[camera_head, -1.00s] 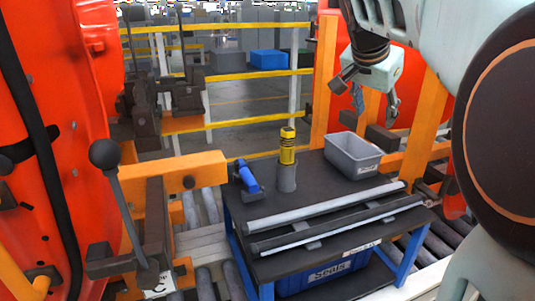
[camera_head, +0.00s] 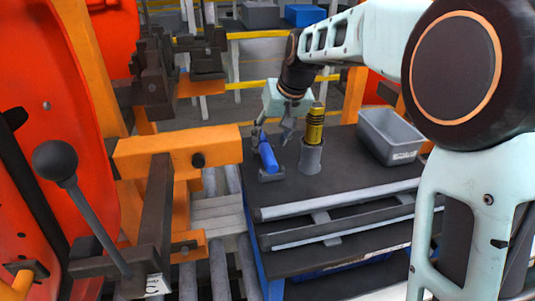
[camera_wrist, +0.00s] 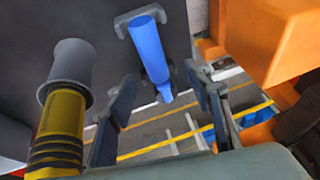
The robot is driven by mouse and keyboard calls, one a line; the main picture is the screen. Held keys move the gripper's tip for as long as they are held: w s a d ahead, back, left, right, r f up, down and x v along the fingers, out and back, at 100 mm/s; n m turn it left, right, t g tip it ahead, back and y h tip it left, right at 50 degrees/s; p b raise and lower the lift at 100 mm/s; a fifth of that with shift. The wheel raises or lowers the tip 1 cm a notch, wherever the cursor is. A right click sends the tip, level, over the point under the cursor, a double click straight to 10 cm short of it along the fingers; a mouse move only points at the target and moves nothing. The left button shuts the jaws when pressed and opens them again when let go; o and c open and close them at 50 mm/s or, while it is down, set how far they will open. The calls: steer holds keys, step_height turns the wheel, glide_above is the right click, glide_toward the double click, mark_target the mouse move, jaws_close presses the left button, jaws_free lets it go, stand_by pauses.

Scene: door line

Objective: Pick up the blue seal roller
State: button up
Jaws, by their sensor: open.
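The blue seal roller (camera_head: 268,156) stands at the left end of the dark table top, on a small grey rest. It also shows in the wrist view (camera_wrist: 149,50), upper middle, its lower end between the lines of my two fingers. My gripper (camera_head: 271,136) is open and hangs right by the roller; one finger overlaps its upper end in the head view. In the wrist view my gripper (camera_wrist: 163,98) has its fingers apart, one on each side of the roller. I cannot tell whether either finger touches it.
A yellow and black tool (camera_head: 315,123) stands in a grey cup (camera_head: 310,156) close to the right of my gripper. An orange clamp frame (camera_head: 178,145) stands at the left.

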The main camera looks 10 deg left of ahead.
mark_target(269, 152)
steer(key=shift+x, duration=0.8)
steer(key=f, duration=0.2)
steer(key=w+f, duration=0.1)
steer(key=f, duration=0.1)
steer(key=shift+a+f, duration=0.1)
steer(key=shift+f, duration=0.05)
steer(key=shift+w+a+f, duration=0.1)
steer(key=shift+a+f, duration=0.05)
steer(key=shift+f, duration=0.25)
steer(key=shift+f, duration=0.25)
steer(key=shift+c, duration=0.4)
jaws_close()
